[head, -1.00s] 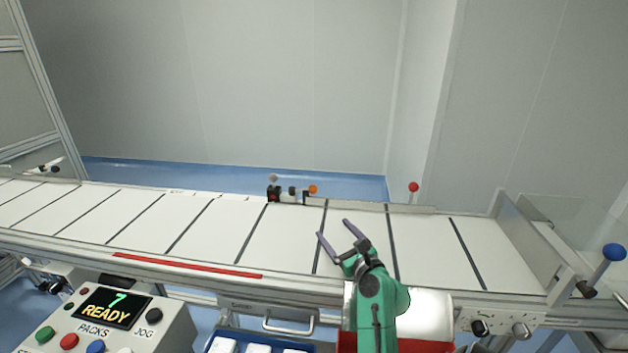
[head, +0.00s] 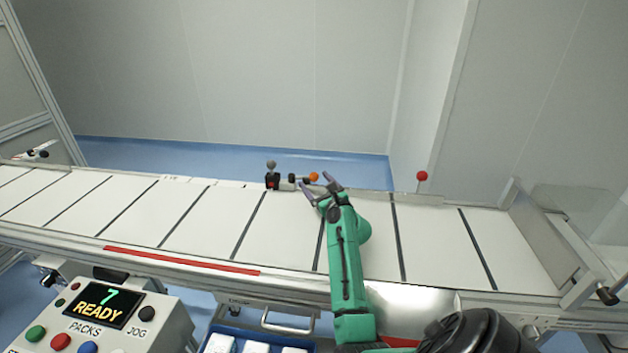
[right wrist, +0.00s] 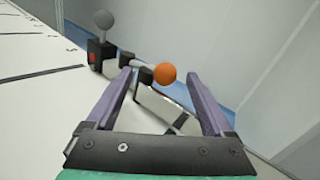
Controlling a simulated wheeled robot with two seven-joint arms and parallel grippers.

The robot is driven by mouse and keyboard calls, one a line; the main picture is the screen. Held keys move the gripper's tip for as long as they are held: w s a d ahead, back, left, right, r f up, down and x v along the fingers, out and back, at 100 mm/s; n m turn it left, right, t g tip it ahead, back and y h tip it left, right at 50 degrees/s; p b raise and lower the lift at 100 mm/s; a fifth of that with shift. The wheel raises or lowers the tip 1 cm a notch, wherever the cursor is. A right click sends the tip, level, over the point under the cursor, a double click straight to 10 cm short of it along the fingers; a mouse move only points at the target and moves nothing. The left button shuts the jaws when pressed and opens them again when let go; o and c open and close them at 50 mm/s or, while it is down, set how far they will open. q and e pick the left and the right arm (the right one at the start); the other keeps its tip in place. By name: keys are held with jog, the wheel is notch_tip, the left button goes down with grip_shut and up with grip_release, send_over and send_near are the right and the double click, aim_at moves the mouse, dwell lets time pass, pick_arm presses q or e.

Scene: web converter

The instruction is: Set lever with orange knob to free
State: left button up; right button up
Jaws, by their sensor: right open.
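The lever's orange knob (head: 314,176) is at the far edge of the conveyor in the head view, on a short arm pointing right from a dark mount (head: 272,181). In the right wrist view the orange knob (right wrist: 164,75) appears between the two purple fingers, beyond their tips. My right gripper (head: 317,185) is open and empty, reaching across the belt close to the knob. It also shows in the right wrist view (right wrist: 160,85) with its fingers wide apart. I cannot tell whether a finger touches the lever. My left gripper is not in view.
A grey ball knob (head: 271,164) stands upright on the dark mount, left of the orange one. A red ball knob (head: 421,176) stands farther right. The white belt (head: 220,225) with dark lines lies below. A control panel (head: 100,315) reading "7 READY" is at front left.

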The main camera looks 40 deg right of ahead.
jog(key=shift+w+d, duration=0.2)
jog(key=shift+w, duration=0.5)
jog(key=shift+s+r, duration=0.1)
jog(key=shift+r, duration=0.05)
grip_shut()
jog(key=shift+r, duration=0.2)
